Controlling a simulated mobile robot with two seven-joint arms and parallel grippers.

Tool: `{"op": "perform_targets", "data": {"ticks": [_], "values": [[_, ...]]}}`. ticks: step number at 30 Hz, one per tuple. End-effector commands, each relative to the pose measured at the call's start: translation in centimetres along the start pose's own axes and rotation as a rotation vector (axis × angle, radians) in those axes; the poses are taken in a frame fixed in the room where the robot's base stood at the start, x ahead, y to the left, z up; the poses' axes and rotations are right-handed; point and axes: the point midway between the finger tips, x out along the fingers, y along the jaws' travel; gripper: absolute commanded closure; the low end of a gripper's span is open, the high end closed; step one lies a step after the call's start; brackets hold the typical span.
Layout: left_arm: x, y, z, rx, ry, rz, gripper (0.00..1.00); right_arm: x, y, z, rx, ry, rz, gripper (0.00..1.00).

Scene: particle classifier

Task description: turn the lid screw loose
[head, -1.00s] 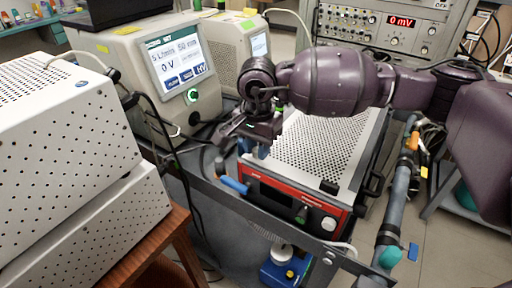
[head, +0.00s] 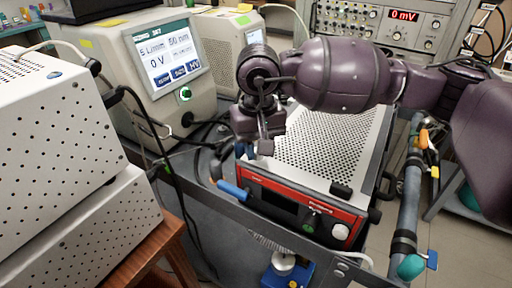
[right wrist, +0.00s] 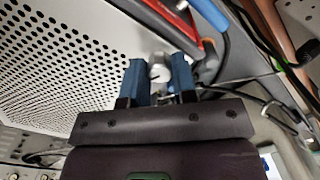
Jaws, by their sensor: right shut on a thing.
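The lid screw (right wrist: 158,72) is a small silver round knob at the edge of a white perforated lid (right wrist: 60,55) in the right wrist view. My right gripper (right wrist: 160,78) has its two blue fingers on either side of the screw and is shut on it. The perforated lid (head: 325,140) lies flat on top of that instrument. My left gripper is in neither view.
A monitor unit (head: 172,60) stands behind on the left, with black cables beside it. A white perforated housing (head: 65,120) fills the left side.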

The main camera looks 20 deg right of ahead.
Motion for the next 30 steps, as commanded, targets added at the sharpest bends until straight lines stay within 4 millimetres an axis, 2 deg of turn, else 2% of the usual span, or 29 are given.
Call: {"op": "perform_targets", "data": {"ticks": [9, 21, 22, 27, 30], "values": [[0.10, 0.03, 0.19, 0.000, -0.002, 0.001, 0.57, -0.01, -0.02, 0.00, -0.076, 0.000, -0.001, 0.98], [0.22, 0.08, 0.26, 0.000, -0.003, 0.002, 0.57, -0.10, -0.01, 0.01, -0.082, 0.001, -0.001, 0.98], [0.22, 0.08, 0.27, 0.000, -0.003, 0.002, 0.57, -0.10, -0.01, 0.00, -0.082, 0.001, -0.001, 0.73], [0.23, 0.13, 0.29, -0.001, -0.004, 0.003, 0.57, -0.08, -0.01, 0.00, -0.081, 0.001, -0.001, 0.48], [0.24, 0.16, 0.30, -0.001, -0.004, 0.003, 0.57, -0.06, 0.00, 0.00, -0.081, 0.001, 0.000, 0.48]]}}
